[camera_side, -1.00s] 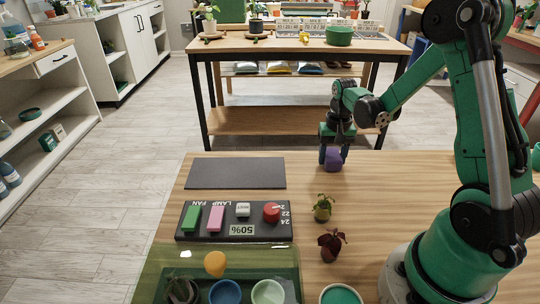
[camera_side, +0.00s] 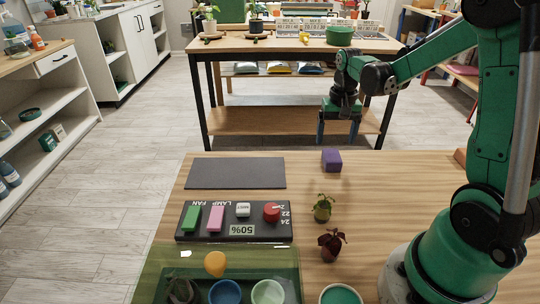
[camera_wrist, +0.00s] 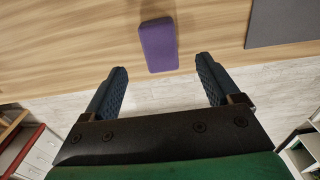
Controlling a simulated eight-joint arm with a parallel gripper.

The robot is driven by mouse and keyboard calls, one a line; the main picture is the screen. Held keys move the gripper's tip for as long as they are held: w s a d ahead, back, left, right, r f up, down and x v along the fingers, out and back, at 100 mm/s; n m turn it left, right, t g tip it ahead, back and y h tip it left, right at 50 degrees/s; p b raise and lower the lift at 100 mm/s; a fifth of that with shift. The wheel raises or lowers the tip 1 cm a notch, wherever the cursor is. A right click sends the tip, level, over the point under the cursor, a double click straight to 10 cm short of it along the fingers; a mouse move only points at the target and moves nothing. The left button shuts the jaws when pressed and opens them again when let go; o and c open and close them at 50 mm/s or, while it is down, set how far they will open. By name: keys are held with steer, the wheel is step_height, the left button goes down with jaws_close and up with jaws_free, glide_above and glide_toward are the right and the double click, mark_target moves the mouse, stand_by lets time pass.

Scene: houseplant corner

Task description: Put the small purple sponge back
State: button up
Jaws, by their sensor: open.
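The small purple sponge (camera_side: 331,160) stands on the wooden table near its far edge, to the right of the dark grey mat. The wrist view shows the sponge (camera_wrist: 158,45) too, a block lying beyond the fingertips and roughly centred between them. My gripper (camera_side: 337,138) hangs above and behind the sponge, at the table's far edge. In the wrist view my gripper (camera_wrist: 160,78) has its two blue fingers wide apart with nothing between them. The sponge is apart from the fingers.
The dark grey mat (camera_side: 235,173) is bare. Nearer stands a control panel (camera_side: 233,222) with switches and a red knob. Two small plants (camera_side: 322,208) (camera_side: 331,243) stand on the right. A green tray (camera_side: 150,285) with pots is in front. Table between mat and sponge is clear.

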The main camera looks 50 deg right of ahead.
mark_target(332, 155)
step_height(332, 155, up, 6)
steer(key=s+a+n+t, duration=0.1)
steer(key=a+n+t, duration=0.2)
steer(key=a, duration=0.5)
steer(key=s+a+r+n+t, duration=0.1)
steer(key=s+a+n+t, duration=0.1)
steer(key=a+n+t, duration=0.2)
steer(key=a+n, duration=0.2)
steer(key=a, duration=0.2)
steer(key=shift+a+r, duration=0.25)
steer(key=shift+a, duration=0.05)
